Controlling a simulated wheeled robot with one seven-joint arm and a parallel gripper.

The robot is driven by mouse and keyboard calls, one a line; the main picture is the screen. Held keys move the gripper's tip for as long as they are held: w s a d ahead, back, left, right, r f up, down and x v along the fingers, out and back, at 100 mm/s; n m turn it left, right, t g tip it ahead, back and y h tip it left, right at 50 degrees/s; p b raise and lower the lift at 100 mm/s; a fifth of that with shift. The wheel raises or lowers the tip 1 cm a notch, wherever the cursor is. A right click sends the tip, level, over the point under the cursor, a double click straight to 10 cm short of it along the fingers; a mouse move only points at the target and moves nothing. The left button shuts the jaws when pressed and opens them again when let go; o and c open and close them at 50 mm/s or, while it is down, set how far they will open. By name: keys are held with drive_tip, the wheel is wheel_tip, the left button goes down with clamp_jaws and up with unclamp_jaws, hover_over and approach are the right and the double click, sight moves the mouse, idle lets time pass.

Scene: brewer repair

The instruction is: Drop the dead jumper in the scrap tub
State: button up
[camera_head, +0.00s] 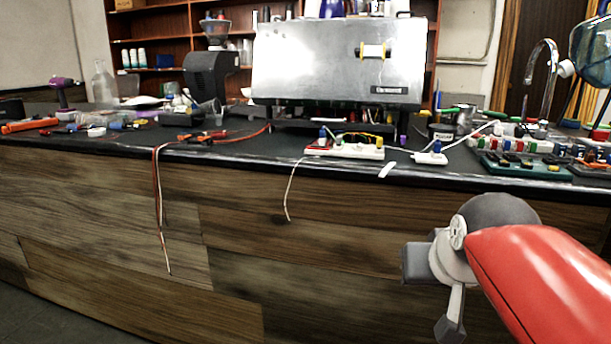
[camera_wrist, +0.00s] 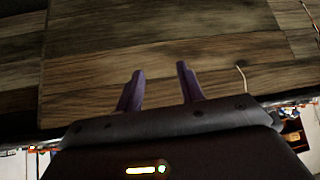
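A white breadboard (camera_head: 345,151) with small coloured jumper wires (camera_head: 360,138) lies near the counter's front edge, below the metal brewer (camera_head: 338,62). I cannot tell which jumper is the dead one. A small dark tub (camera_head: 441,132) with a pale label stands right of the breadboard; I cannot tell if it is the scrap tub. In the wrist view my gripper (camera_wrist: 160,88) has its two purple fingers apart with nothing between them. It faces the wooden counter front. In the head view my arm is at the lower right, in front of the counter and below its top.
A pale wire (camera_head: 290,190) and red and white leads (camera_head: 158,205) hang over the counter's front edge. A white piece (camera_head: 387,170) lies at the edge. A green board (camera_head: 525,165), a tap (camera_head: 543,65) and clutter fill the right. Tools crowd the left.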

drive_tip(key=s+a+f+n+g, duration=0.1)
drive_tip(key=s+a+f+g, duration=0.1)
drive_tip(key=s+f, duration=0.9)
drive_tip(key=shift+s+a+f+y, duration=0.3)
drive_tip(key=shift+a+f, duration=0.2)
drive_tip(key=shift+f, duration=0.1)
